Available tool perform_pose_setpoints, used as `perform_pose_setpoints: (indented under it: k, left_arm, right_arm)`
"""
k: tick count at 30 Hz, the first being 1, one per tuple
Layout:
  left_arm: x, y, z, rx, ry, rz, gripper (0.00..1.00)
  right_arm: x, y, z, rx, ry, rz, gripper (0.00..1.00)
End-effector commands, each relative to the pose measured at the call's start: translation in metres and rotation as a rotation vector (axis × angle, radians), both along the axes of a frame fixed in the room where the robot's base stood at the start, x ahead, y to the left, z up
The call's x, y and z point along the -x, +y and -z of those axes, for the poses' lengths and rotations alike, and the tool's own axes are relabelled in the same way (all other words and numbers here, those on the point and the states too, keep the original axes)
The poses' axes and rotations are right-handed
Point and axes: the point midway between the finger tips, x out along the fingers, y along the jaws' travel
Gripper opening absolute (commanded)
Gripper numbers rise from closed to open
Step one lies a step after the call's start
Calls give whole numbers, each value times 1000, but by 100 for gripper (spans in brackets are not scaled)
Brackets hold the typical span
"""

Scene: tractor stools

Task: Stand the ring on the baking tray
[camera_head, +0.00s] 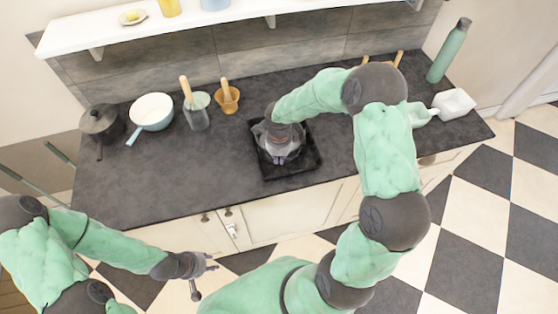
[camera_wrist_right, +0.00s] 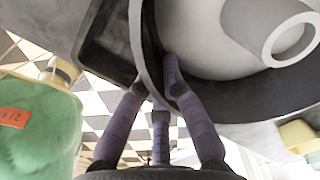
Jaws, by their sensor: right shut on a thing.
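The black baking tray (camera_head: 272,172) lies on the dark counter in the head view. Its dark rim (camera_wrist_right: 92,62) also shows at the left of the right wrist view. My right gripper (camera_head: 283,155) is over the tray, seen from above. In the right wrist view its purple fingers (camera_wrist_right: 162,85) are shut on the dark grey curved band of the ring (camera_wrist_right: 142,45). Whether the ring touches the tray cannot be told; the hand hides most of it in the head view. My left gripper (camera_head: 204,274) is empty, its fingers apart, in front of the counter.
A green bottle (camera_head: 449,52) and a white container (camera_head: 454,103) are at the right. The left front counter is clear.

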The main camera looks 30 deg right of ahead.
Motion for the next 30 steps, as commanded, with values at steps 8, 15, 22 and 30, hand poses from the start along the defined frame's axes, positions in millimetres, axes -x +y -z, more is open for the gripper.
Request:
perform_pose_setpoints:
  k: [8, 15, 22, 30]
  left_arm:
    - [0, 0, 0, 0, 0, 0, 36]
    - [0, 0, 4, 0, 0, 0, 36]
    - [0, 0, 4, 0, 0, 0, 36]
    - [0, 0, 3, 0, 0, 0, 36]
  right_arm:
    - [0, 0, 17, 0, -1, 1, 0]
    - [0, 0, 20, 1, -1, 0, 0]
    - [1, 1, 20, -1, 1, 0, 32]
    - [1, 1, 19, -1, 1, 0, 32]
